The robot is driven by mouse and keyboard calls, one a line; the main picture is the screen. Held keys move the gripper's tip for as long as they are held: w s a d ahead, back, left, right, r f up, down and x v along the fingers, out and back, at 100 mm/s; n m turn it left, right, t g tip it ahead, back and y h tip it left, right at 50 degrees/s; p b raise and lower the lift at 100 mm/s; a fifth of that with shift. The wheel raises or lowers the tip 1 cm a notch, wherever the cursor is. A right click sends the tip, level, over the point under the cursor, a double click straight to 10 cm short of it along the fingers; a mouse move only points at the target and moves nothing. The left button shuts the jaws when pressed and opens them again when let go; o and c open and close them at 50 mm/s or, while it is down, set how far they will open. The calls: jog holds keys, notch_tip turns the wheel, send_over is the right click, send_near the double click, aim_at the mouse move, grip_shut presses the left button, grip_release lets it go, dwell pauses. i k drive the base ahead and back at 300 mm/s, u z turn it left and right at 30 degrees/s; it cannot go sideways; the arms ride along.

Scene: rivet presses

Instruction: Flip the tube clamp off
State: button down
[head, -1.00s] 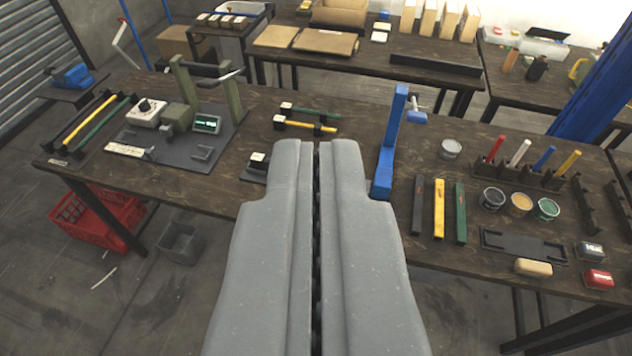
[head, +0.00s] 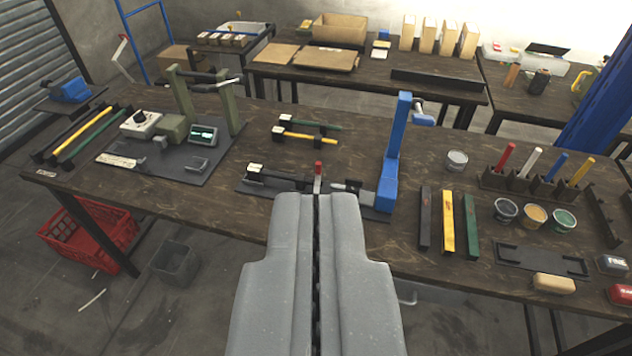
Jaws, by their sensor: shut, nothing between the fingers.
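The blue press (head: 391,160) stands on a dark base plate just ahead. A small upright lever with a red tip (head: 318,170), which looks like the clamp handle, stands right beyond my fingertips. A dark tube or bar (head: 280,178) lies left of it, in a holder with a white label (head: 254,168). I cannot tell whether my fingertips touch the lever. My fingers hide part of the plate and the clamp's base.
A green press (head: 228,105) with a dial box stands on the left. Black, yellow and green bars (head: 446,220) and paint pots (head: 534,214) lie to the right. Red crate (head: 90,235) is below the bench.

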aim_at(318, 163)
jog(key=z, duration=0.5)
jog(key=i, duration=1.05)
jog(key=u, duration=0.6)
